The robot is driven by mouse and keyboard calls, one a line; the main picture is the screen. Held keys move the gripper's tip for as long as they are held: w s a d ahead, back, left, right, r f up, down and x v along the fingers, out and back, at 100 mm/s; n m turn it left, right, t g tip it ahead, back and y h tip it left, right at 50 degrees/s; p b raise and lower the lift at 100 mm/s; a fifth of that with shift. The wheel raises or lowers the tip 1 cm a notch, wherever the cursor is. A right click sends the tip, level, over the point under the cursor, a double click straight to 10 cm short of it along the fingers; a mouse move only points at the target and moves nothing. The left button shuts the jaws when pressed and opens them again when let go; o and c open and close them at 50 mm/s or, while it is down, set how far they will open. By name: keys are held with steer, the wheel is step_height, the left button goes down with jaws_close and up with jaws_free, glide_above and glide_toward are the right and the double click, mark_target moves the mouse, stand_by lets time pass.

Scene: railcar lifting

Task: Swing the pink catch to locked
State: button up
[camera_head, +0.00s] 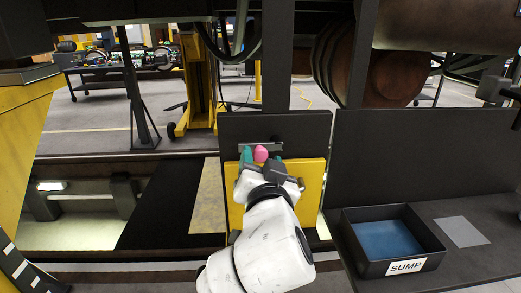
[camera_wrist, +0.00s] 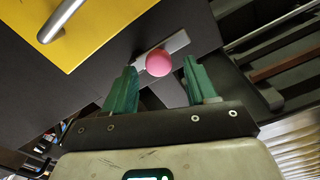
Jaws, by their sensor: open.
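The pink catch (camera_head: 261,154) has a rounded pink knob on a grey metal strip, mounted on the dark panel just above the yellow plate. In the wrist view the pink knob (camera_wrist: 158,63) shows between and slightly beyond the two green fingertips, with the grey strip behind it. My gripper (camera_head: 262,160) is open, its fingers on either side of the knob; it also shows in the wrist view (camera_wrist: 157,85). I cannot tell whether a finger touches the knob. My gripper and arm hide part of the yellow plate below.
The yellow plate (camera_head: 312,185) has a metal bar handle (camera_wrist: 62,22) close to my gripper. A black bin labelled SUMP (camera_head: 405,267) with a blue inside stands at the right on a dark ledge, beside a grey sheet (camera_head: 461,231). Dark panels stand close behind my gripper.

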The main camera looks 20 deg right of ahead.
mark_target(261, 151)
steer(key=shift+x, duration=1.4)
jaws_close()
